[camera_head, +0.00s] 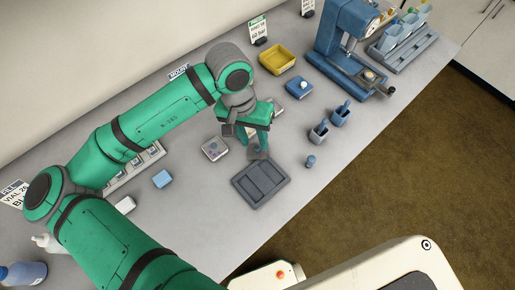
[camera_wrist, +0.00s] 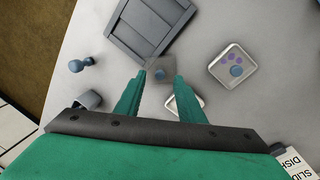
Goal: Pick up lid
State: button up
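The grey, see-through square lid (camera_head: 257,153) with a small blue knob lies close to the grey tray's upper edge. In the wrist view the lid (camera_wrist: 160,64) shows at the fingertips, with its knob between them. My gripper (camera_head: 257,144) points down over it. In the wrist view my gripper (camera_wrist: 160,76) has its fingers apart on either side of the knob, with a visible gap on each side. Whether the fingertips touch the lid's plate cannot be told. A pale dish (camera_wrist: 186,103) is partly hidden behind one finger.
The grey slotted tray (camera_head: 262,184) is next to the lid. A dish with purple spots (camera_head: 214,149) lies to the left.

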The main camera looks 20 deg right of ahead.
jog(key=shift+s+d+f, duration=0.1)
jog(key=shift+f, duration=0.55)
jog(key=shift+s+d+f, duration=0.1)
jog(key=shift+f, duration=0.55)
jog(key=shift+c, duration=0.5)
grip_shut()
jog(key=shift+w+r, duration=0.1)
jog(key=shift+r, duration=0.05)
jog(key=shift+r, duration=0.55)
jog(key=s+d+r, duration=0.9)
jog(key=d+r, duration=0.1)
jog(key=r, duration=0.1)
jog(key=shift+s+d+r, duration=0.15)
jog(key=shift+s+r, duration=0.15)
jog(key=shift+r, duration=0.05)
